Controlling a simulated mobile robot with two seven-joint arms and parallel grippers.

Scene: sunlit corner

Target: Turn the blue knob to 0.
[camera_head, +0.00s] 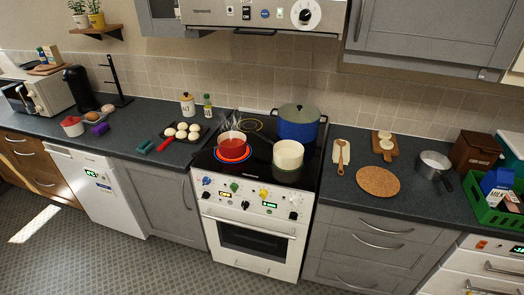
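The small blue knob (206,181) is at the upper left of the front panel of the white stove (250,265). Its pointer and any numbers around it are too small to read. A green knob (234,187) and a yellow knob (263,194) are to its right on the same panel, with several dark knobs around them. A red pot (232,138) steams on a red-glowing burner. A cream pot (288,154) and a large blue lidded pot (298,122) also stand on the black cooktop. Neither of my grippers is in view.
The floor (130,258) in front of the stove is clear. A dark tray (186,150) of pale round items is left of the cooktop. A cork mat (378,181), a saucepan (434,164) and a green crate (484,212) are to the right. The range hood (275,14) hangs above.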

